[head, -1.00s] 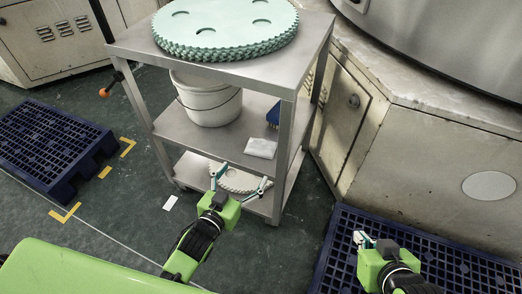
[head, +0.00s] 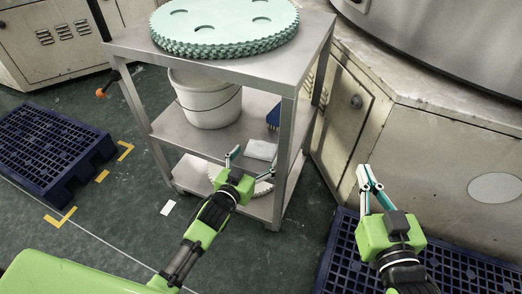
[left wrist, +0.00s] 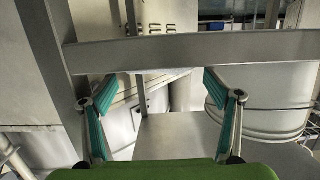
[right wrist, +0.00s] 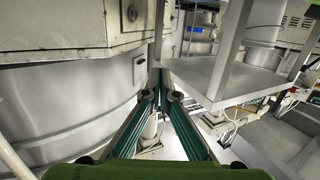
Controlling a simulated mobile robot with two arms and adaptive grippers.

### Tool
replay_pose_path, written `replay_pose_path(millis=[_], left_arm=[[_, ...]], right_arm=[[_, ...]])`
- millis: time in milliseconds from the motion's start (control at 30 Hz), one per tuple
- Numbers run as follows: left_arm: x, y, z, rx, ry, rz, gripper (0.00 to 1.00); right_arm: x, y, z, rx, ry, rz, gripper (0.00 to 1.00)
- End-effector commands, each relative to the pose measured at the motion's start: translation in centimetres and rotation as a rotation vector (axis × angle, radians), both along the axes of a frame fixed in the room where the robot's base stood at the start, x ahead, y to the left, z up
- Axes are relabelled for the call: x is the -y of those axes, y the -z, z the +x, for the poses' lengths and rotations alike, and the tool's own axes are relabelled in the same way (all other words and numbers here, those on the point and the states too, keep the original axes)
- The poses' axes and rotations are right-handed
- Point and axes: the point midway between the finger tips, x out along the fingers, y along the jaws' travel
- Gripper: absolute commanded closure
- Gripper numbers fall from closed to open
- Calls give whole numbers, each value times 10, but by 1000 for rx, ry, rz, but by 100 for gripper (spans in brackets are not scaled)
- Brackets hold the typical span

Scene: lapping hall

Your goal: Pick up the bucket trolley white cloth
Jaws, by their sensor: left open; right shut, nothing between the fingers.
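The white cloth (head: 261,150) lies flat and folded on the trolley's middle shelf (head: 180,135), near its front right corner. My left gripper (head: 253,152) is open, with its fingers spread at the shelf's front and the cloth showing between and behind them. In the left wrist view, the open fingers (left wrist: 160,90) frame a metal bar; I cannot make out the cloth there. My right gripper (head: 366,172) is shut and empty, to the right of the trolley. Its closed fingers also show in the right wrist view (right wrist: 165,82).
A white bucket (head: 208,100) stands on the middle shelf, left of the cloth, with a blue brush (head: 273,115) behind the cloth. Toothed green discs (head: 225,28) lie on top. The trolley's front right post (head: 283,165) is close to my left gripper. A blue pallet (head: 340,262) lies at right.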

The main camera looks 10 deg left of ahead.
Motion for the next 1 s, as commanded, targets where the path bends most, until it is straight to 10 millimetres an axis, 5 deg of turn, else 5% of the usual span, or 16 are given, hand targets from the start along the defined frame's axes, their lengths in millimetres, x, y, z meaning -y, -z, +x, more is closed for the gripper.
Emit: replay_pose_path(millis=[300,633,767,1000], left_arm=[[4,5,25,0,0,1,19],[5,4,28,0,0,0,19],[5,4,28,0,0,0,48],[5,4,28,0,0,0,49]], right_arm=[[-8,-53,2,245,-16,63,100],[-8,-60,1,272,-17,71,100],[-8,-60,1,271,-17,71,100],[-8,-60,1,270,-17,70,100]])
